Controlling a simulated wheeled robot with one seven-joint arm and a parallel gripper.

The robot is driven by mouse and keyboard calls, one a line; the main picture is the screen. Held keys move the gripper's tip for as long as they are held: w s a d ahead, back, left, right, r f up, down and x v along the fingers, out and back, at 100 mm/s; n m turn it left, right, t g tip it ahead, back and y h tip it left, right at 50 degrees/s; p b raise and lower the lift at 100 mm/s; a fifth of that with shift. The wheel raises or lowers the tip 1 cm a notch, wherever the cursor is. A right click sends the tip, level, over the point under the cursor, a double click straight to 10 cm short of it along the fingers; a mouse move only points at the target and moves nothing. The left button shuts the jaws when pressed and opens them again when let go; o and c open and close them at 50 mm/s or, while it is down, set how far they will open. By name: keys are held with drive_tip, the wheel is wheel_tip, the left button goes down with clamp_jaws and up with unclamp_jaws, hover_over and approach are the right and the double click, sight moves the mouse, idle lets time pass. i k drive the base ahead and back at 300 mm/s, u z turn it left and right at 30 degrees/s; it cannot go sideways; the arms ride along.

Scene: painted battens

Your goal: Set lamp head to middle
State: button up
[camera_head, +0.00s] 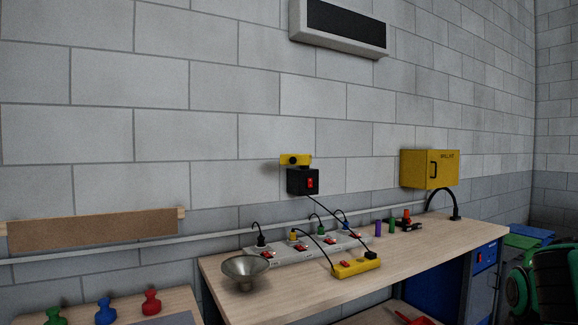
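A black curved neck (440,198) rises from a small round base at the right back of the wooden workbench (415,252); it looks like a gooseneck lamp. It bends over to the left, and I cannot make out a clear head at its end. A silver flared bowl or shade (246,269) sits at the bench's left front; I cannot tell whether it belongs to a lamp. My gripper is not in view.
Power strips, a grey one (280,255) and a yellow one (356,266), lie on the bench with plugs and cables. A black switch box (302,181) and a yellow cabinet (429,169) are on the wall. Colored knobbed pieces (151,303) stand at lower left. The bench's right front is clear.

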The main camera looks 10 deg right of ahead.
sight(287, 159)
drive_tip(key=u, duration=0.05)
drive_tip(key=i, duration=1)
drive_tip(key=z, duration=0.05)
